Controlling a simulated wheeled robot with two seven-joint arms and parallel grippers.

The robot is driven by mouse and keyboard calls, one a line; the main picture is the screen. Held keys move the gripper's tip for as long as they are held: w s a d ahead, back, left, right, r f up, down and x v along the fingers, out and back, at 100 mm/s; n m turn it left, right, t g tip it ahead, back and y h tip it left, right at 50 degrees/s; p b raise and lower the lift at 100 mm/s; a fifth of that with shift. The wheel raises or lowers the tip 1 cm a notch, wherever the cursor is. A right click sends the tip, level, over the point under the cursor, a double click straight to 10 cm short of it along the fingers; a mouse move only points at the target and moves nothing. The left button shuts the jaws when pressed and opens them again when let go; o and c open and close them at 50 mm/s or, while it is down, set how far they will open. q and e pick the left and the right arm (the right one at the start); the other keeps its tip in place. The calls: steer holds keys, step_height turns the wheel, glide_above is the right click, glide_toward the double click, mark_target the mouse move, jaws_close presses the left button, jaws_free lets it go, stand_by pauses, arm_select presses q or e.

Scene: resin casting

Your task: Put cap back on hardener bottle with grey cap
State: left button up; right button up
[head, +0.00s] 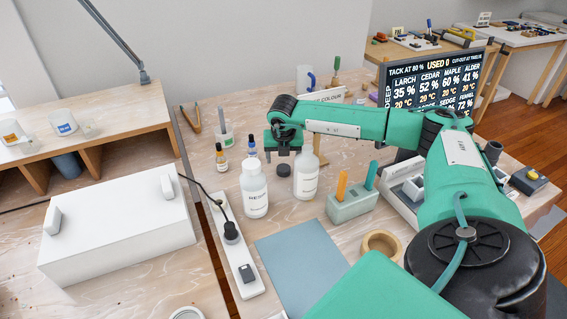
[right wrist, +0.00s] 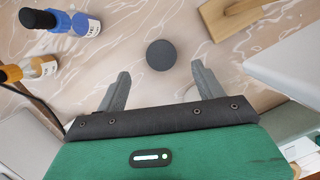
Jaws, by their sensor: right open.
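A dark grey round cap (head: 283,171) lies flat on the table; in the right wrist view the cap (right wrist: 161,55) shows between and beyond the fingertips. My right gripper (head: 283,151) is open above the cap and points down; its two fingers (right wrist: 160,82) are apart with nothing between them. A white bottle (head: 306,180) stands upright just right of the cap, its neck close to my forearm in the picture; I cannot tell what tops it. Another white bottle (head: 254,192) with a white top stands left of the cap. My left gripper is not in view.
Two small dropper bottles, amber (head: 222,160) and blue (head: 252,147), stand behind and left. A grey-green holder (head: 352,205) with upright tools is to the right. A power strip (head: 236,250), a blue-grey mat (head: 300,255) and a wooden ring (head: 381,244) lie nearer.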

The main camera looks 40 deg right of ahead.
mark_target(284, 168)
steer(key=shift+f, duration=0.15)
steer(key=shift+f, duration=0.2)
steer(key=x, duration=0.4)
steer(key=shift+w+d+f+p, duration=0.15)
steer(key=shift+d+f+p, duration=0.1)
steer(key=shift+f+p, duration=0.05)
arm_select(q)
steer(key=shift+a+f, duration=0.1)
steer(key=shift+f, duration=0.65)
arm_select(e)
steer(key=shift+c, duration=0.4)
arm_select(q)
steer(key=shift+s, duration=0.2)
arm_select(e)
steer(key=c, duration=0.9)
